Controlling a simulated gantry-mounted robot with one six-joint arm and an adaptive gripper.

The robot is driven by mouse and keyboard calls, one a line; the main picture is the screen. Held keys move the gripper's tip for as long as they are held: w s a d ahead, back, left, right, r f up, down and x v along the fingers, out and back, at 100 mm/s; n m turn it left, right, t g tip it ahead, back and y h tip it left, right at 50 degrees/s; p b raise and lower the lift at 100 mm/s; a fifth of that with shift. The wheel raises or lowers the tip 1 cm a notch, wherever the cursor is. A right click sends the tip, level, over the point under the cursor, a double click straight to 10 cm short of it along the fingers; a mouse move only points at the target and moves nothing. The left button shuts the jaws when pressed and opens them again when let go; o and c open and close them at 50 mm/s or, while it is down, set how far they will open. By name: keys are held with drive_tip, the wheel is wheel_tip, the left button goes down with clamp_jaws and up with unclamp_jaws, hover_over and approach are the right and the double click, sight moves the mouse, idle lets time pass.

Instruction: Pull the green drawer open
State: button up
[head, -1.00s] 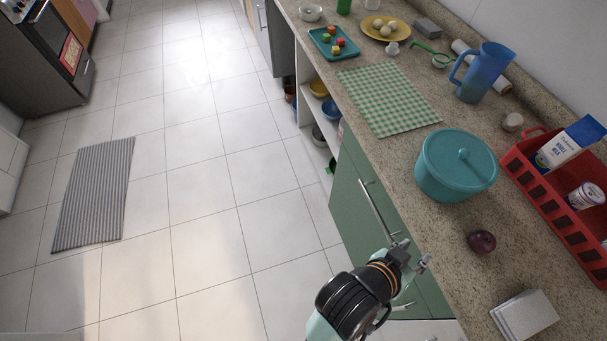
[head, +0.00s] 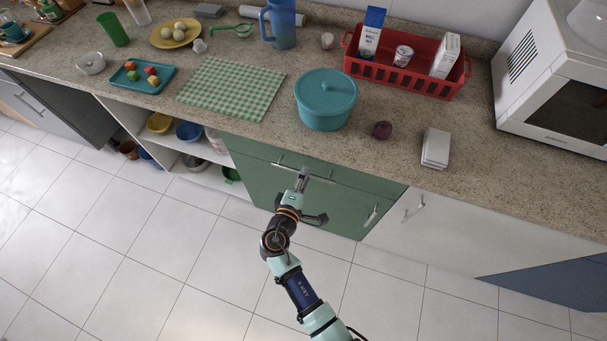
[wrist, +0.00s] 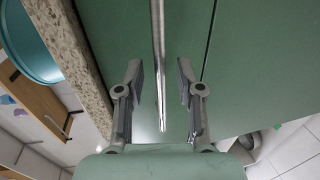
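The green drawer (head: 253,152) is the wide upper front under the counter edge and looks closed. Its long silver bar handle (head: 321,179) runs across the front. My gripper (head: 303,174) is at the handle in the head view and hides part of it. In the wrist view the drawer front (wrist: 184,30) fills the middle, and the handle (wrist: 158,40) runs between my two fingers. My gripper (wrist: 160,72) is open, with a gap visible between each finger and the bar. A green door (head: 345,208) with a short handle lies below the drawer.
A teal lidded pot (head: 326,108) stands on the counter above the drawer, with a purple onion (head: 382,130) to its right. An open shelf (head: 190,172) with bowls lies left of the drawer, a white cabinet front (head: 440,220) right. The tiled floor (head: 150,260) before it is clear.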

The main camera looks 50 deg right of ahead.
drive_tip(key=shift+x, duration=0.95)
clamp_jaws()
